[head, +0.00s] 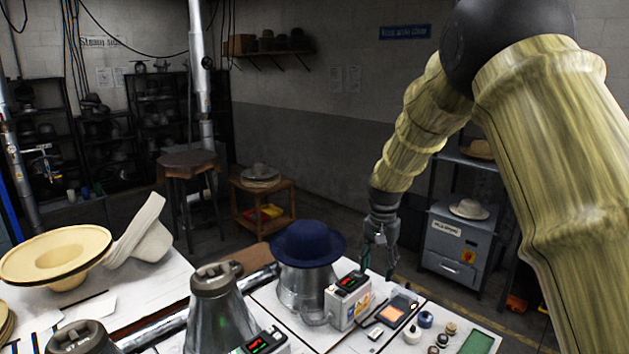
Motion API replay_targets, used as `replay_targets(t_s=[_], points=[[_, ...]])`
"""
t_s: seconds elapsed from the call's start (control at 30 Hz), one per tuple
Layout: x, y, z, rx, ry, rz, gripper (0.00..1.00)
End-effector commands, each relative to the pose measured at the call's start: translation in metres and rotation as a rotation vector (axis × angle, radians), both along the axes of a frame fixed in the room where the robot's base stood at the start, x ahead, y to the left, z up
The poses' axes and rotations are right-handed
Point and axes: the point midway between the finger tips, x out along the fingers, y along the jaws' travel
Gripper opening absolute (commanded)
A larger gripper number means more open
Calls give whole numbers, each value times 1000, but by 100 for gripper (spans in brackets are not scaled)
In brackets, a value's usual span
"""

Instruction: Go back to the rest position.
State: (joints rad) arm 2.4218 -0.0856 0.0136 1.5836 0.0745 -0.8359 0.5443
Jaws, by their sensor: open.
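My arm reaches in from the right side of the head view and bends down toward the bench. My gripper (379,262) points down and is open, with nothing seen between its fingers. It hangs just right of and behind a small control box (348,300) with a red display. A dark blue hat (307,243) sits on a metal press form (304,290) to the left of my gripper, apart from it. The exact gap between the fingertips and the bench is hard to tell.
Another metal form (218,309) stands left of the hat, with a second control box (268,343). Straw hats (55,256) lie at the far left. A tablet (390,314), small knobs and a green mat (477,343) lie at the right. A grey cabinet (455,245) stands behind.

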Motion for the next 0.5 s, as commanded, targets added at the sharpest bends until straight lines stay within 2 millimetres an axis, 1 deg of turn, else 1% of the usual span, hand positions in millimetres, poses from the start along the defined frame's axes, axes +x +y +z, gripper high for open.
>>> replay_targets(t_s=[0.07, 0.1, 0.27, 0.37, 0.5], points=[[0, 0, -2, 1, 1, 0, 52], [-4, -1, -12, 0, 6, 4, 52], [-12, -5, -40, 0, 4, 21, 52], [-18, -8, -60, -1, 5, 32, 52], [-31, -12, -92, -1, 5, 51, 52]])
